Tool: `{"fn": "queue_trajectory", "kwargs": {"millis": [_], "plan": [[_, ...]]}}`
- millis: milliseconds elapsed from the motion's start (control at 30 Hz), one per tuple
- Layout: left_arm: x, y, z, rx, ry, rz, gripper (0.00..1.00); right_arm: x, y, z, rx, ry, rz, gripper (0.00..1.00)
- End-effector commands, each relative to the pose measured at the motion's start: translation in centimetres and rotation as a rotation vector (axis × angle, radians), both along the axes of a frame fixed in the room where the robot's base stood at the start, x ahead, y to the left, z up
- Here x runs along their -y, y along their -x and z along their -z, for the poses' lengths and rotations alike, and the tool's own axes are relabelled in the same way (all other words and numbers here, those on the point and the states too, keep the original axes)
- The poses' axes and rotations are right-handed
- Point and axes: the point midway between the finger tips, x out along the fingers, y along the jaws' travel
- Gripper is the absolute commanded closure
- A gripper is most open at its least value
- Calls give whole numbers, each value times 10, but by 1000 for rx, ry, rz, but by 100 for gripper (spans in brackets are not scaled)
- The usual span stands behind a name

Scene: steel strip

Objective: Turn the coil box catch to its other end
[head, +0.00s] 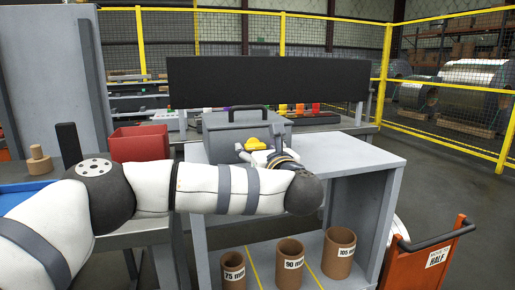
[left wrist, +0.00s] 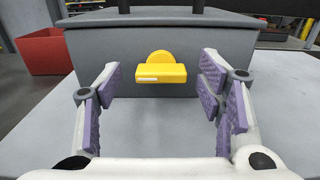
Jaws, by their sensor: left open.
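The coil box (head: 222,137) is a grey case with a dark handle on top, standing on the grey bench. Its yellow catch (head: 252,144) is on the front face. In the left wrist view the catch (left wrist: 160,74) is a level yellow bar below a round yellow hub, with a white mark near its left end. My left gripper (head: 262,155) is in front of the box, partly hidden by my own arm. In the left wrist view its purple-padded fingers (left wrist: 165,92) are wide apart, one on each side of the catch, and not touching it. My right gripper is not seen.
A red bin (head: 140,143) stands left of the box. The bench top (head: 350,153) is clear to the right. Cardboard tubes (head: 289,265) stand on the shelf below. An orange cart (head: 432,258) is at the lower right. A dark panel (head: 270,80) stands behind.

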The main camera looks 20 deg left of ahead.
Motion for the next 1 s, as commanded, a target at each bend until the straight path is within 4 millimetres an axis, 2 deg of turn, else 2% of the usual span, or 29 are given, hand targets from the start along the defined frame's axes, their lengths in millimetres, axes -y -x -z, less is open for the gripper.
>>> {"fn": "queue_trajectory", "kwargs": {"millis": [133, 367, 600, 1000], "plan": [[-6, -10, 1, -2, -1, 1, 38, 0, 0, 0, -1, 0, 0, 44], [-7, -11, 1, -2, -2, 2, 38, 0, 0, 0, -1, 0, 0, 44], [-7, -11, 1, -2, -2, 2, 86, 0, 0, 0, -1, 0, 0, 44], [-7, -10, -2, -38, -61, 1, 86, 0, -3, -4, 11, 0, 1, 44]]}}
